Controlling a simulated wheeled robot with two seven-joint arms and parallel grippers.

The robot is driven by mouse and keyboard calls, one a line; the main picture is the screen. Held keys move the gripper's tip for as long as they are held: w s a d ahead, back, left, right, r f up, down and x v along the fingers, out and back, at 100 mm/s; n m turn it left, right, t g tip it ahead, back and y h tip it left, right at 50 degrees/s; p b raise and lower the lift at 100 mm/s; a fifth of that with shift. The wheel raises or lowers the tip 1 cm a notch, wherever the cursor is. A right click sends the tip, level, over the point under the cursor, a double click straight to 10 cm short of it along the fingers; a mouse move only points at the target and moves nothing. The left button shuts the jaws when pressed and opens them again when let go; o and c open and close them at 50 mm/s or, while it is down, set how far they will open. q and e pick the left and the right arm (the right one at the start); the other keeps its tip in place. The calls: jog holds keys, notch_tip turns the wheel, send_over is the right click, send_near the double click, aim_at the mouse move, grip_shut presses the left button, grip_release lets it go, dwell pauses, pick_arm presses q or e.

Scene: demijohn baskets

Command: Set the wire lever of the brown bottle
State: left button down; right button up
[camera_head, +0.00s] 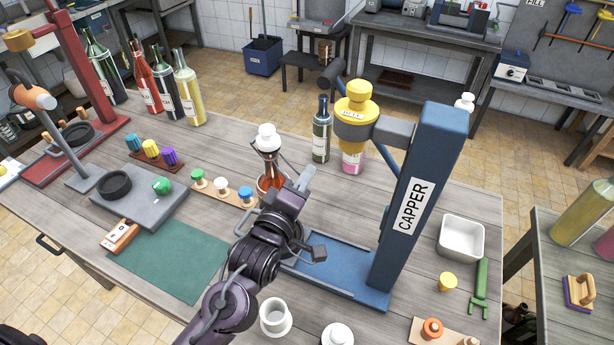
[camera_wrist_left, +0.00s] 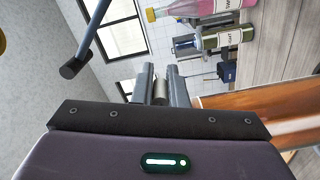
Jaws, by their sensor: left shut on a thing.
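The brown bottle (camera_head: 268,178) stands upright on the wooden table, with a white stopper (camera_head: 267,136) on its mouth. Thin wire shows at its neck, and the wire lever (camera_head: 289,160) slants down on the right side toward my left gripper. My left gripper (camera_head: 303,178) is close to the right of the bottle and partly covers its lower part. In the left wrist view the two fingers (camera_wrist_left: 160,88) are closed around a small greyish piece, which appears to be the lever's end. The bottle's brown glass (camera_wrist_left: 265,103) lies sideways at the right there. My right gripper is not in view.
The blue capper (camera_head: 408,205) stands right of my left arm, with its yellow head (camera_head: 355,108) reaching out. A dark green bottle (camera_head: 321,135) stands behind the gripper. A rack of stoppers (camera_head: 222,190) is just left of the brown bottle. The green mat (camera_head: 170,262) is bare.

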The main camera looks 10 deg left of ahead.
pick_arm(q)
jog(key=shift+a+f+m, duration=0.1)
jog(key=shift+f+m, duration=0.1)
jog(key=shift+m, duration=0.2)
jog(key=c, duration=1.5)
grip_release()
jog(key=shift+w, duration=0.1)
jog(key=shift+o, duration=0.2)
jog(key=s+a+b, duration=0.1)
jog(key=s+b, duration=0.2)
jog(key=s, duration=0.4)
jog(key=shift+s+a, duration=0.3)
jog(key=shift+s, duration=0.05)
jog(key=shift+f, duration=0.1)
